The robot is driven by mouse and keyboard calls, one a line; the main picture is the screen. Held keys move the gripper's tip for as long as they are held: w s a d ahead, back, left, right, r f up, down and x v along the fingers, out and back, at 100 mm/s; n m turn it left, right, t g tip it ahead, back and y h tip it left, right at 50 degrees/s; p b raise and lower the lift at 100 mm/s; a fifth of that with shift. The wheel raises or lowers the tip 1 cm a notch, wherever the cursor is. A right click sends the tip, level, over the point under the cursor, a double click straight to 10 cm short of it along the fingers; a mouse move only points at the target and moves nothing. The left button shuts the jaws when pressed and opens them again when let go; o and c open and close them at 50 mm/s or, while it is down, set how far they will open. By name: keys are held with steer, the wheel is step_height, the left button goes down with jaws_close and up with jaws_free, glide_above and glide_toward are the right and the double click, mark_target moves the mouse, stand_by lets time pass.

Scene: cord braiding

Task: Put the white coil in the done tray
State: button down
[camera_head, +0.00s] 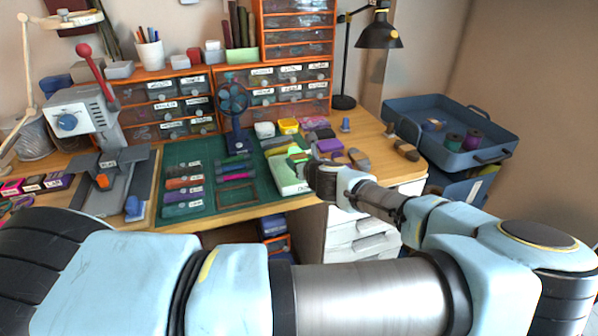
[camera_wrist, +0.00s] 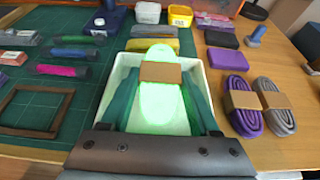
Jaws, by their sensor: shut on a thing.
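The white coil (camera_wrist: 162,106) looks pale and green-tinted, with a brown band around its middle. My gripper (camera_wrist: 160,84) is shut on it, one teal finger along each side. The coil lies within the outline of the pale done tray (camera_wrist: 108,88) in the wrist view; I cannot tell whether it touches the tray floor. In the head view, the tray (camera_head: 291,187) stands at the front edge of the table. My gripper (camera_head: 308,170) reaches over its right side there, and the coil is mostly hidden.
A purple coil (camera_wrist: 232,118) and a grey coil (camera_wrist: 277,118) lie right of the tray. A dark wooden frame (camera_wrist: 10,113) and several small bundles lie on the green mat to the left. Small tubs (camera_wrist: 181,16) stand behind. A blue crate (camera_head: 490,122) is at the far right.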

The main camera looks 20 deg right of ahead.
steer(key=shift+f, duration=2)
steer(key=shift+f, duration=0.15)
steer(key=shift+c, duration=0.6)
jaws_free()
steer(key=shift+r+p, duration=0.25)
steer(key=shift+p, duration=0.1)
